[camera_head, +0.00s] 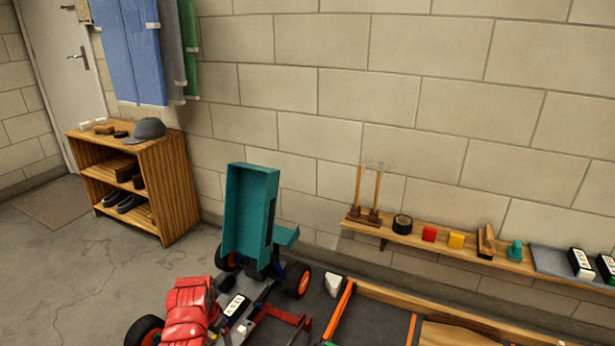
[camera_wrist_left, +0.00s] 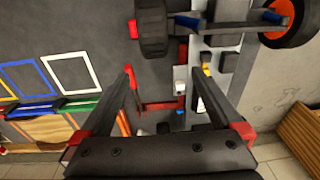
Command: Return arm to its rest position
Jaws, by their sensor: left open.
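The racecar (camera_head: 262,293) stands at the lower middle of the head view, with its teal body panel (camera_head: 250,215) tilted up. A red ribbed part (camera_head: 188,312) is at its left, and a white-labelled block (camera_head: 235,305) lies on the chassis. In the left wrist view, my left gripper (camera_wrist_left: 162,70) is open, with nothing visible held between its fingers. A black car wheel (camera_wrist_left: 152,28) and an orange-rimmed wheel (camera_wrist_left: 293,20) are beyond the fingertips. Neither gripper shows in the head view, and my right gripper is in no view.
A wall shelf (camera_head: 460,258) holds small tools, red and yellow blocks and labelled packs. A wooden rack (camera_head: 175,190) with shoes and a cap stands at the left. The grey mat (camera_wrist_left: 90,40) has coloured outlines. Floor (camera_head: 70,270) is open at left.

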